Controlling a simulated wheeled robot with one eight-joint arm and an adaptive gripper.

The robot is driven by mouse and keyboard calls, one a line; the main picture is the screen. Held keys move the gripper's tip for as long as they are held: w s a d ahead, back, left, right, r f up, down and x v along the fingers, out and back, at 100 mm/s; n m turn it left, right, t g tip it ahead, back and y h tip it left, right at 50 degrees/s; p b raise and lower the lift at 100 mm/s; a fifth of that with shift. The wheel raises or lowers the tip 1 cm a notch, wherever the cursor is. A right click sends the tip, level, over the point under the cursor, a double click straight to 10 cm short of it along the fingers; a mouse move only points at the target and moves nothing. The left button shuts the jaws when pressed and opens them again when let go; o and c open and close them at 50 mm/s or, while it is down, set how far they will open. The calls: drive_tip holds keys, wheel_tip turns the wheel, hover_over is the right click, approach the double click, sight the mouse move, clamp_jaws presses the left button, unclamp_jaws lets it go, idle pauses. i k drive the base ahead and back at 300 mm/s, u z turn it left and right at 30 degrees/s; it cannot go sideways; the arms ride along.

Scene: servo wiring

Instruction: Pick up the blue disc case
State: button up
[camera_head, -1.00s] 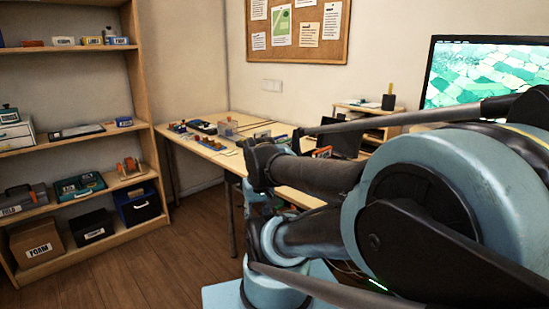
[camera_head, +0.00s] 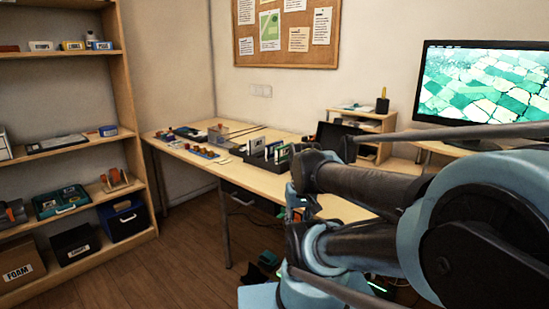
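A dark rack (camera_head: 258,161) stands on the long wooden table and holds several thin upright cases (camera_head: 285,153) with white, green and dark faces. I cannot make out a blue disc case among them at this size. My arm's folded links (camera_head: 360,190) fill the right and lower middle of the view and cover part of the table just right of the rack. My gripper's fingers cannot be made out, and whether they hold anything does not show.
The table (camera_head: 235,180) also bears a blue tray (camera_head: 203,153) with orange pieces and a clear bin. A shelf unit (camera_head: 140,130) with boxes stands at left. A monitor (camera_head: 485,80) stands at right. The wooden floor (camera_head: 180,265) before the table is open at left.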

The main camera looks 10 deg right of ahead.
sight(269, 149)
drive_tip(key=k, duration=1.25)
drive_tip(key=u, duration=0.3)
drive_tip(key=i, duration=0.65)
drive_tip(key=u, duration=0.4)
drive_tip(key=i, duration=1.35)
drive_tip(key=z, duration=0.1)
